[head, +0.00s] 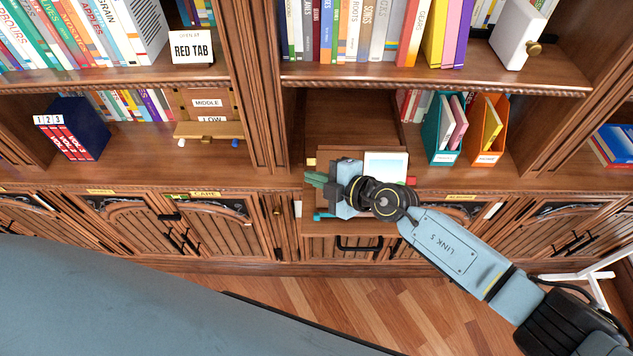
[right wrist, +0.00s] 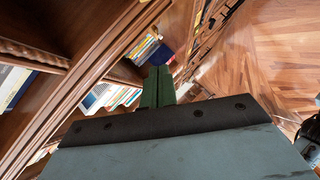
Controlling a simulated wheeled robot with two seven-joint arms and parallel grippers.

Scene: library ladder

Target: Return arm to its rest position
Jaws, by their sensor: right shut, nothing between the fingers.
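My right arm comes in from the lower right in the head view and reaches to the middle of the bookcase (head: 263,140). Its gripper (head: 316,179) has green fingers and is in front of the middle shelf, above a pulled-out drawer (head: 345,229). In the right wrist view the two green fingers (right wrist: 157,87) lie together, with nothing between them. The wrist hides part of the drawer and of what is in or behind it. My left gripper is in neither view.
A framed picture (head: 386,163) stands just behind my right wrist. Teal (head: 442,132) and orange (head: 489,132) file holders stand to its right. A dark blue box with red volumes (head: 88,130) is at the left. A white stand (head: 597,271) is near my right forearm. Wooden floor (head: 330,308) is in front.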

